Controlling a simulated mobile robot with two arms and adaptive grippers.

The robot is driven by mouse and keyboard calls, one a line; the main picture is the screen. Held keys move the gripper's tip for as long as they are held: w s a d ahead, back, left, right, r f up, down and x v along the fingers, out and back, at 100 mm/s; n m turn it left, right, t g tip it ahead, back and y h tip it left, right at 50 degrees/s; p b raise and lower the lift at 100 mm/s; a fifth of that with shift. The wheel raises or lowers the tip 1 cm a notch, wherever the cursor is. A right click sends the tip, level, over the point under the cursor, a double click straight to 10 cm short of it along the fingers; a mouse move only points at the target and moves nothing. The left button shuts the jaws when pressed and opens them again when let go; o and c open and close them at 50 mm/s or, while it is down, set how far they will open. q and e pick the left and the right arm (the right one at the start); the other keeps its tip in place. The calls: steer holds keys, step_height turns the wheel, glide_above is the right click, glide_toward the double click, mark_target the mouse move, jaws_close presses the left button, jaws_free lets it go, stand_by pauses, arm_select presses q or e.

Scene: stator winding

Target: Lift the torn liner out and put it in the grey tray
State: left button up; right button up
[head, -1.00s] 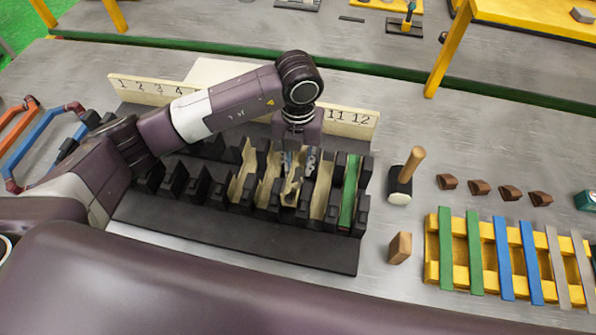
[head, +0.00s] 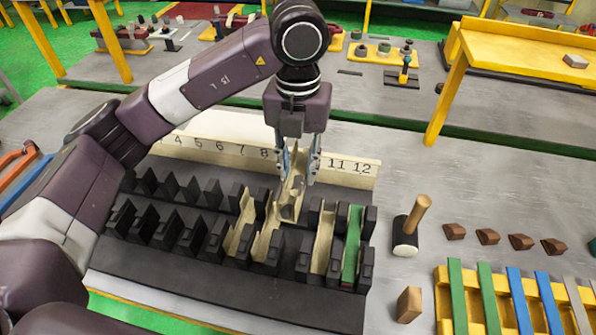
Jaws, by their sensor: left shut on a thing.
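The torn liner (head: 292,187), a cream-coloured channel with an uneven edge, is held upright by my left gripper (head: 298,172). The gripper is shut on its upper part, above the black slotted stator block (head: 190,270). The liner's lower end is close to the teeth, and I cannot tell whether it is fully clear of them. Other cream liners (head: 322,240) sit in slots on both sides, and a green strip (head: 352,245) lies in a slot at the right. My right gripper is out of view. I cannot make out a grey tray.
A numbered board (head: 345,171) stands behind the block, close to the gripper. A mallet (head: 411,228), a wooden block (head: 409,305), several brown wedges (head: 487,237) and a yellow rack (head: 446,318) of coloured strips are at the right. Bare grey table lies between them.

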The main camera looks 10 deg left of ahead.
arm_select(q)
step_height(320, 180, down, 11)
steer(key=b, duration=0.9)
steer(key=shift+r, duration=0.15)
stand_by(1.0)
